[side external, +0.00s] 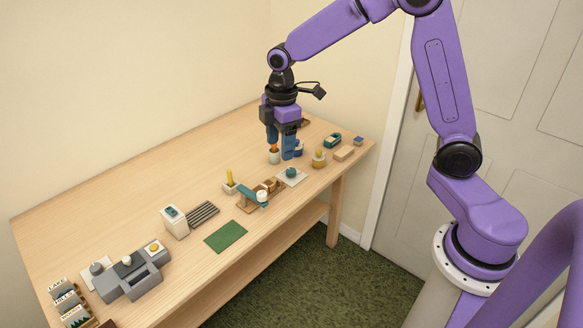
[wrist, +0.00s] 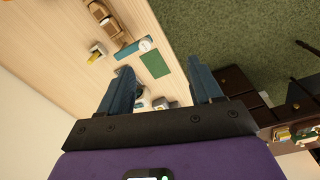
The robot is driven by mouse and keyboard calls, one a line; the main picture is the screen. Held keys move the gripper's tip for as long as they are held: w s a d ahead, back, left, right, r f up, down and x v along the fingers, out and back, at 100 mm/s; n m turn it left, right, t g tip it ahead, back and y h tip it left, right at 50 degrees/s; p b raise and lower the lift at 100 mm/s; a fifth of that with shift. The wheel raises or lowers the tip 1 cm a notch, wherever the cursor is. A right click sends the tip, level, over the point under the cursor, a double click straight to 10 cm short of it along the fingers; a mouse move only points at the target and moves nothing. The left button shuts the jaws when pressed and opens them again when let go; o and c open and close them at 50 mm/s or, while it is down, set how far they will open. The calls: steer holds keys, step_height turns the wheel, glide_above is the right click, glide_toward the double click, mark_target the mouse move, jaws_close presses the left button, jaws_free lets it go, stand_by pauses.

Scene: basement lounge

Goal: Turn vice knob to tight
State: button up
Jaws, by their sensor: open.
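A grey block with a slot (side external: 134,279) stands at the near left end of the table in the side view and looks like the vice. It has a pale round knob (side external: 127,260) and a yellow one (side external: 154,246) on top; I cannot tell which is the vice knob or read its setting. My gripper (side external: 280,150) hangs over the far right part of the table, well away from this block. Its blue fingers are apart with nothing held between them. In the wrist view the open fingers (wrist: 163,90) show, with the table beyond them.
Near my gripper are a cup with orange contents (side external: 274,157), a teal ball on a white plate (side external: 291,173) and a yellow-topped piece (side external: 319,158). A teal bar (side external: 247,190), green mat (side external: 225,236) and white box (side external: 174,221) lie between gripper and grey block.

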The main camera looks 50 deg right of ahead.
steer(key=w+d+f, duration=0.4)
steer(key=w+d, duration=0.4)
steer(key=n, duration=0.1)
glide_toward(291, 170)
step_height(291, 170, down, 8)
steer(key=shift+w+a+f, duration=0.1)
steer(key=shift+w+f, duration=0.05)
steer(key=shift+f, duration=0.1)
steer(key=c, duration=1.1)
steer(key=shift+o, duration=0.2)
